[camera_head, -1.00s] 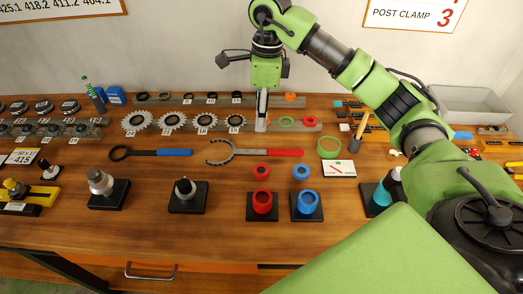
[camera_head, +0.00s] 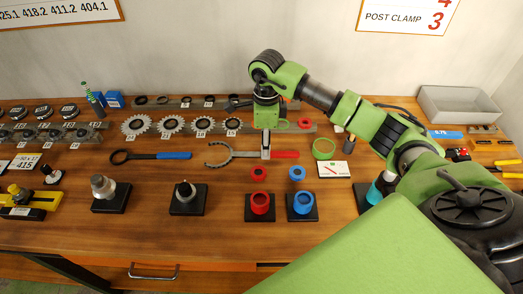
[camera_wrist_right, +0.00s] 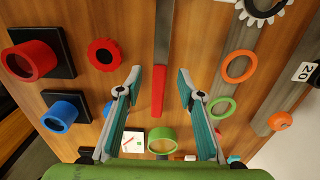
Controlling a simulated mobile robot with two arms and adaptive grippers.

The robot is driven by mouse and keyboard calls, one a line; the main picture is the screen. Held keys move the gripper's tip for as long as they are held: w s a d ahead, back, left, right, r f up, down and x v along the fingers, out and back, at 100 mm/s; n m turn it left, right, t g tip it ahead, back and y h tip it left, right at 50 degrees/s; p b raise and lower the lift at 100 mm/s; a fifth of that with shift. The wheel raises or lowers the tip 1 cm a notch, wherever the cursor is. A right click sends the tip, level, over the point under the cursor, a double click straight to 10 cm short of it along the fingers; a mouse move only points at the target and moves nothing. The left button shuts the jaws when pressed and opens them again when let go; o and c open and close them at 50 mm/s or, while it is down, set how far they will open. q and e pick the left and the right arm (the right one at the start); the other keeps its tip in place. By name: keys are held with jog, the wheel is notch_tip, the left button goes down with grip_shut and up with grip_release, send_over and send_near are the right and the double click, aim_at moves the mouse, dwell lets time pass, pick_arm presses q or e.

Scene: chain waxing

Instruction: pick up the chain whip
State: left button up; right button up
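The chain whip (camera_head: 238,153), a grey bar with a toothed, curved head at the left and a red handle at the right, lies flat on the wooden bench. In the right wrist view its red handle (camera_wrist_right: 158,90) and grey shaft run between my fingers. My right gripper (camera_head: 265,151) points down over the joint of shaft and handle. In the wrist view the right gripper (camera_wrist_right: 159,76) is open, with a finger on each side of the handle and gaps visible. Exact height above the bench is hard to tell. My left gripper is not in view.
A blue-handled ring tool (camera_head: 150,155) lies to the left. Red (camera_head: 260,204) and blue (camera_head: 302,203) cups on black bases stand in front, with small rings behind them. Sprockets on a rail (camera_head: 170,126) stand behind. A green ring (camera_head: 323,149) and white card (camera_head: 334,170) lie right.

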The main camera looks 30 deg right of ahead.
jog(key=shift+f, duration=1.2)
grip_shut()
jog(key=shift+r, duration=0.15)
